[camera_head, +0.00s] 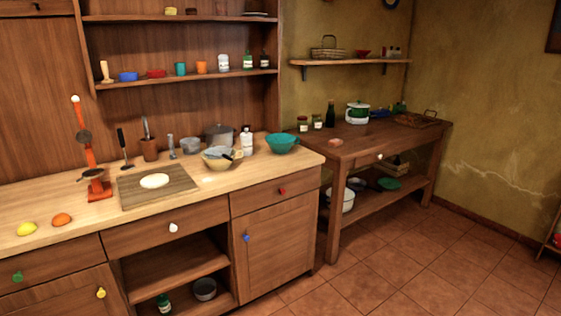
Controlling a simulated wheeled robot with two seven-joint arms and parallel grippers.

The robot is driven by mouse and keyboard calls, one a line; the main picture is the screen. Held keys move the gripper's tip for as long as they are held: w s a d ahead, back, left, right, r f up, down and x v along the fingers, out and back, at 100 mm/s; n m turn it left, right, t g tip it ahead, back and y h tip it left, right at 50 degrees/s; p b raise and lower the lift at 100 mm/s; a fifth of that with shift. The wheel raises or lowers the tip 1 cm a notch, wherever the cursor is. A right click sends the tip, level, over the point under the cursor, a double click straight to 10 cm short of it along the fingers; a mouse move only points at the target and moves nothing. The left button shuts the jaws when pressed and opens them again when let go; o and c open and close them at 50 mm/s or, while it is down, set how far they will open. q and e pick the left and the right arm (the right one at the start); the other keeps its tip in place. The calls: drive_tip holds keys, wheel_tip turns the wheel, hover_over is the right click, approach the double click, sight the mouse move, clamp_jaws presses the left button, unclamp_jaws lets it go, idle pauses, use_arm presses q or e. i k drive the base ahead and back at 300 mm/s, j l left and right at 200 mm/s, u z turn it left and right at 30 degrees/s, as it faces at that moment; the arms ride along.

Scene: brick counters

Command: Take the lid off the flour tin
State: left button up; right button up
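A grey, round container (218,137) with what looks like a lid on top stands at the back of the light wooden counter. It may be the flour tin, but I see no label at this size. Its lower part is partly hidden by a pale bowl (217,161) in front of it. Neither of my grippers shows in the head view.
A white bottle (247,141) and teal colander (282,143) stand right of the container. A board (158,184) with pale dough, an orange-red stand (92,160), a lemon (27,229) and an orange (62,219) are left. The tiled floor (400,262) in front is clear.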

sight(244, 134)
drive_tip(key=i+u, duration=0.15)
drive_tip(key=i, duration=0.3)
drive_tip(key=i+l+u, duration=0.15)
drive_tip(key=i, duration=0.3)
drive_tip(key=i+l+u, duration=0.2)
drive_tip(key=i, duration=0.25)
drive_tip(key=i+l+u, duration=0.15)
drive_tip(key=i, duration=0.25)
